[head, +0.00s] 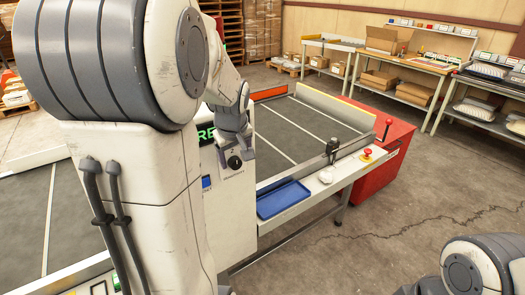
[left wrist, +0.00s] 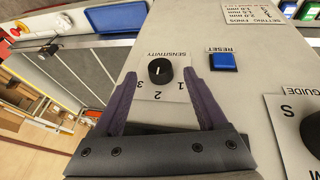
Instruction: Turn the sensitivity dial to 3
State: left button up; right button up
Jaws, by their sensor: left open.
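The sensitivity dial (left wrist: 160,71) is a round black knob with a pale pointer mark, on a white plate on the machine's light panel. The plate appears upside down in the left wrist view, with 1, 2 and 3 below the knob. I cannot tell for certain which number the mark indicates. In the head view the dial (head: 234,162) is small, just below my left gripper (head: 237,143). In the left wrist view my left gripper (left wrist: 160,78) is open, one finger on each side of the knob with visible gaps. My right gripper is out of view.
A blue reset button (left wrist: 223,62) sits right of the dial, and another black knob (left wrist: 312,132) marked guide is further right. A blue tray (head: 284,198) and a red emergency button (head: 367,152) are on the conveyor's edge.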

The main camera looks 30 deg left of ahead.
aim_at(236, 163)
pick_arm(q)
jog(key=shift+x, duration=1.75)
grip_shut()
